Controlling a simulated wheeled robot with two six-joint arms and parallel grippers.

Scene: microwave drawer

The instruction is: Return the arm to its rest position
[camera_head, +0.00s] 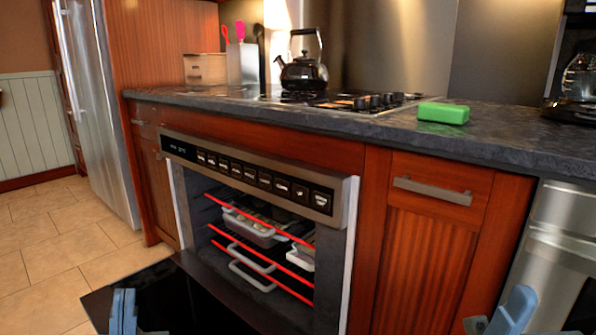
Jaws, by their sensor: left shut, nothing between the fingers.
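My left gripper (123,312) shows as light blue fingers at the bottom left, in front of the dark open door. Its fingers are together with nothing between them. My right gripper (512,312) is partly in view at the bottom right, in front of the lower cabinet and steel appliance; its lower part is cut off by the frame edge. The built-in oven-like microwave (258,178) stands open, its dark door (180,296) lowered toward the front. Inside are red-edged racks (262,262) with a grey lidded container (255,232) and other dishes. Neither gripper visibly touches anything.
A dark countertop (500,133) runs above, with a green block (443,112), a black kettle (302,72) on the cooktop (350,101) and a coffee maker (578,90). A steel fridge (95,100) stands left. Tiled floor (60,235) at left is clear.

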